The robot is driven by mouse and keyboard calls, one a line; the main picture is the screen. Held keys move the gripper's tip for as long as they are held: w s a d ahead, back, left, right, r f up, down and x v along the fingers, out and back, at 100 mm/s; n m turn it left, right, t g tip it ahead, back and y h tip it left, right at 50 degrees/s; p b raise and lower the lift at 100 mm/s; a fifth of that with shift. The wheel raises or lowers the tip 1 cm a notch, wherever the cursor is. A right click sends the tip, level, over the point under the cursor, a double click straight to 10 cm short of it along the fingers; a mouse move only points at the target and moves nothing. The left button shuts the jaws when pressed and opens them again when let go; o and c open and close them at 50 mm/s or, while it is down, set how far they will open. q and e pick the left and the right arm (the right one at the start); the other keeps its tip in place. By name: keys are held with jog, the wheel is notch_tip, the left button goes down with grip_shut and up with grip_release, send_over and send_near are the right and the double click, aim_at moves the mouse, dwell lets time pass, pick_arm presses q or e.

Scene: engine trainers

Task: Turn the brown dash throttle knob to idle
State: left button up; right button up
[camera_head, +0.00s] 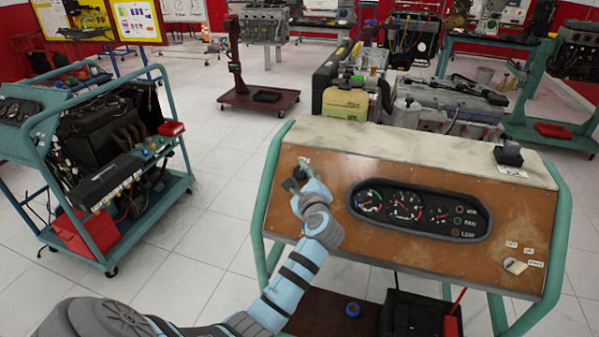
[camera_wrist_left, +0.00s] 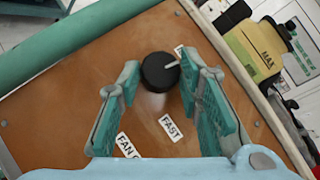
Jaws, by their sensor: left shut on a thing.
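The dash throttle knob (camera_wrist_left: 157,72) looks black, with a pale pointer line towards the upper right in the left wrist view. It sits on the brown dash panel (camera_head: 460,205), near its upper left corner in the head view. My left gripper (camera_head: 300,177) is at the knob, which it mostly hides in the head view. In the left wrist view my left gripper (camera_wrist_left: 166,76) has a finger on each side of the knob and is shut on it. A FAST label (camera_wrist_left: 171,128) and a partly hidden FAN label (camera_wrist_left: 127,145) show below the knob. My right gripper is out of view.
A gauge cluster (camera_head: 420,209) is right of my left arm. A key switch (camera_head: 515,266) is at the panel's lower right. A green tube frame (camera_head: 262,205) borders the console. An engine with a yellow tank (camera_head: 345,102) stands behind.

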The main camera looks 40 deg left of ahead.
pick_arm(q)
jog(key=shift+w+r+n+g+p, duration=0.1)
jog(key=shift+r+n+g+p, duration=0.1)
jog(key=shift+n+g+p, duration=0.6)
jog(key=shift+n+b, duration=0.3)
jog(key=shift+n, duration=0.1)
jog(key=o, duration=1.1)
jog(key=shift+f, duration=0.1)
jog(key=shift+d, duration=0.25)
jog(key=v, duration=0.7)
jog(key=shift+a, duration=0.1)
